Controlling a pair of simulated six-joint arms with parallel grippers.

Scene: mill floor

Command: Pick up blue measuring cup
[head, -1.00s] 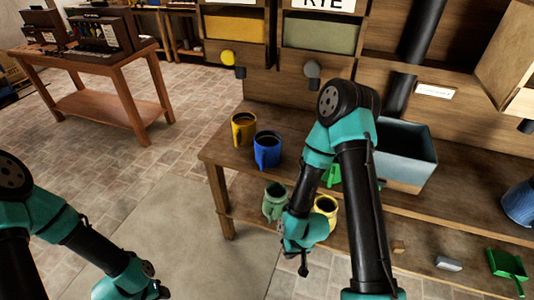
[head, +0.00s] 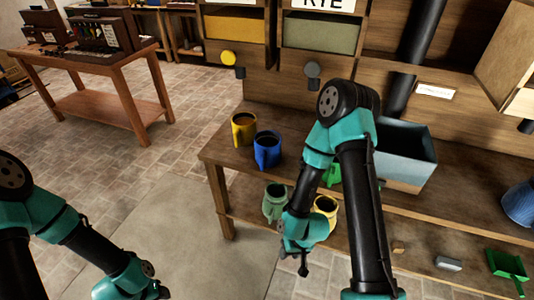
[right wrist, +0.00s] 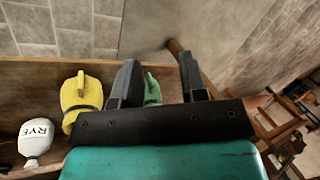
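The blue measuring cup (head: 267,150) stands upright on the left end of the wooden bench top. A yellow cup (head: 244,130) stands just behind and left of it. My right gripper (head: 303,262) hangs in front of the bench, lower in the picture than the blue cup and apart from it. The right wrist view shows its two fingers (right wrist: 157,62) spread, with nothing held. The blue cup does not show in that view. My left wrist is at the bottom left of the head view; its fingers (head: 160,294) are small and partly cut off.
On the lower shelf are a green cup (head: 275,202) and another yellow cup (head: 326,208), close to my right gripper. A blue-grey bin (head: 410,178) stands on the bench behind my right arm. A green scoop (head: 507,265) lies at right.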

